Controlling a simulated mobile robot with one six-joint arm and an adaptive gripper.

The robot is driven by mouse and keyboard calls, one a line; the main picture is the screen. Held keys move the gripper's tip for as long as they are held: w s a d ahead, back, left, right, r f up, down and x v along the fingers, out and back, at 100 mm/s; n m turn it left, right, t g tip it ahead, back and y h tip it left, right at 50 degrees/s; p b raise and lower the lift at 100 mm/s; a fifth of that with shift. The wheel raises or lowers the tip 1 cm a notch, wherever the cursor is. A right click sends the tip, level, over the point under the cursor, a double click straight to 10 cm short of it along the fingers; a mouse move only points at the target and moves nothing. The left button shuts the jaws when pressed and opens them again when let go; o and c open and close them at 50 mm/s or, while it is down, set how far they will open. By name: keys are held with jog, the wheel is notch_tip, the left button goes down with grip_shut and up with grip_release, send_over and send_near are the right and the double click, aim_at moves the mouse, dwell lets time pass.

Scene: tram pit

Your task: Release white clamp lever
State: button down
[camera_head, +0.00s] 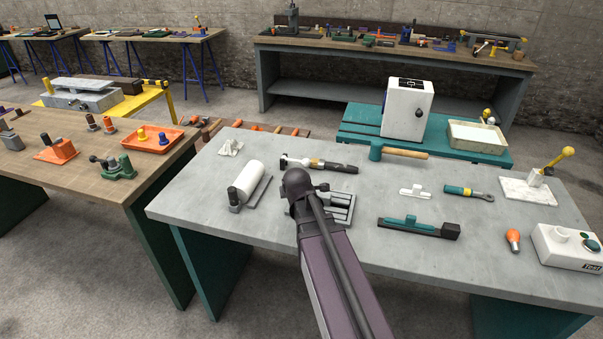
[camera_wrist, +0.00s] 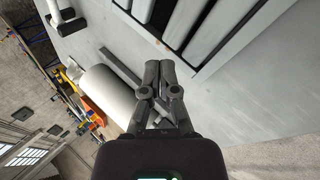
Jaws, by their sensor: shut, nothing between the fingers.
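A small white clamp-like piece (camera_head: 230,147) stands at the far left of the grey table. A white piece at the top left of the wrist view (camera_wrist: 62,14) may be the same one. A lever with a yellow ball (camera_head: 561,161) rises from a white plate (camera_head: 520,190) at the table's right; I cannot tell which of these is the white clamp lever. My gripper (camera_wrist: 154,66) is shut and empty, above the table between a white roll (camera_head: 250,177) and a slotted grey tray (camera_head: 341,206). In the head view my arm hides its fingertips.
Behind the tray lies a dark-handled tool (camera_head: 325,165). A teal mallet (camera_head: 400,153), a small white piece (camera_head: 414,191) and a teal-and-black tool (camera_head: 418,228) lie to the right. A white button box (camera_head: 568,248) stands at the right edge. The front left of the table is clear.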

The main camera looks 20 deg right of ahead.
aim_at(296, 161)
jog(key=w+d+n+t+b, duration=0.1)
jog(key=w+d+n, duration=0.1)
jog(key=n, duration=0.1)
jog(key=w+d+n+t+h+b, duration=0.1)
jog(key=w+d+n, duration=0.1)
jog(key=w+n, duration=0.1)
jog(key=w+d+r+n+t+b, duration=0.1)
jog(key=w+d+n, duration=0.1)
jog(key=n, duration=0.1)
jog(key=shift+w+d+r+t, duration=0.1)
jog(key=shift+w+d+t, duration=0.2)
jog(key=shift+t, duration=0.1)
jog(key=shift+w+d+r+n+h, duration=0.2)
jog(key=shift+w+d+n+h, duration=0.1)
jog(key=shift+n, duration=0.1)
jog(key=shift+w+f+b, duration=0.1)
jog(key=shift+b, duration=0.2)
jog(key=shift+b+x, duration=2.55)
jog(key=shift+x, duration=2.35)
jog(key=shift+a, duration=0.15)
jog(key=shift+w+a+r, duration=0.1)
jog(key=shift+a+r, duration=0.05)
jog(key=shift+r, duration=0.15)
jog(key=shift+p, duration=0.3)
